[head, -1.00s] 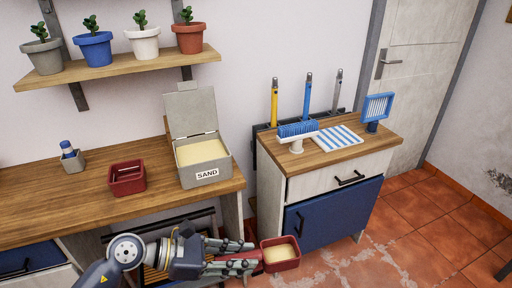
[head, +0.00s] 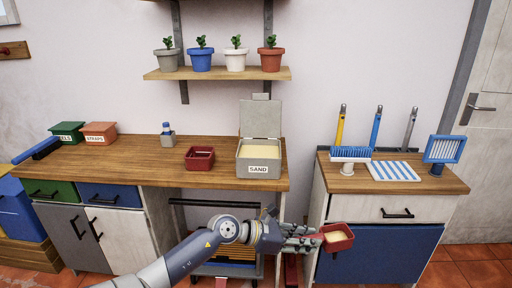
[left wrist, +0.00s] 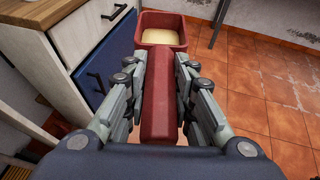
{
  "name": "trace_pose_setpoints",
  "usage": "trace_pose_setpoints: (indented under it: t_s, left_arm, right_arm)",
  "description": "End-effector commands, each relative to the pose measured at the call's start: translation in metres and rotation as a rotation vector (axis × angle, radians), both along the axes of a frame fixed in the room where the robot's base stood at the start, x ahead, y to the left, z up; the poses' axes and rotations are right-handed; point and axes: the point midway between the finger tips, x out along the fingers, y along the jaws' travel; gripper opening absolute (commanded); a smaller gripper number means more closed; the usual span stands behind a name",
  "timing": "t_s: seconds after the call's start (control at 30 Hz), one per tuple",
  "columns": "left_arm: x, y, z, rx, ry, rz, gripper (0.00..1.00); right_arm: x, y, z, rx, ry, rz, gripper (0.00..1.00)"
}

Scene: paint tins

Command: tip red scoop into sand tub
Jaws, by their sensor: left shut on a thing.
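The red scoop (head: 337,237) is in my left gripper (head: 306,240), which is shut on its handle. The scoop is held in front of the right cabinet, below its top, and is about level. Pale sand fills its cup, which also shows at the top of the left wrist view (left wrist: 163,37). The sand tub (head: 259,159) is a grey box labelled SAND on the wooden bench, up and left of the scoop. Its lid stands open at the back and pale sand shows inside. My right gripper is not in view.
An empty-looking red container (head: 200,158) and a small grey holder with a blue-capped item (head: 167,136) stand left of the tub on the bench (head: 130,165). The right cabinet top holds a brush (head: 350,154) and a striped cloth (head: 393,171). A potted-plant shelf (head: 215,75) hangs above.

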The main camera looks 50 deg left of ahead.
Motion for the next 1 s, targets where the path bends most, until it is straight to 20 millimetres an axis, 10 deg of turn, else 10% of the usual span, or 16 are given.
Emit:
trace_pose_setpoints:
  t_s: [0.2,0.5,0.7,1.0]
  left_arm:
    - [0.060,0.118,0.032,0.009,-0.016,0.316,0.00]
    - [0.092,0.261,0.107,0.005,-0.018,0.688,0.00]
    - [0.092,0.310,0.139,0.000,-0.014,0.814,0.00]
    - [0.090,0.321,0.146,-0.002,-0.010,0.843,0.00]
  right_arm:
    - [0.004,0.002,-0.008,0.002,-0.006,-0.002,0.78]
    - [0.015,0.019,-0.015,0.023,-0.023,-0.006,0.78]
    - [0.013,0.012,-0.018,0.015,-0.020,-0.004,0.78]
    - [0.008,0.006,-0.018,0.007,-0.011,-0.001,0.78]
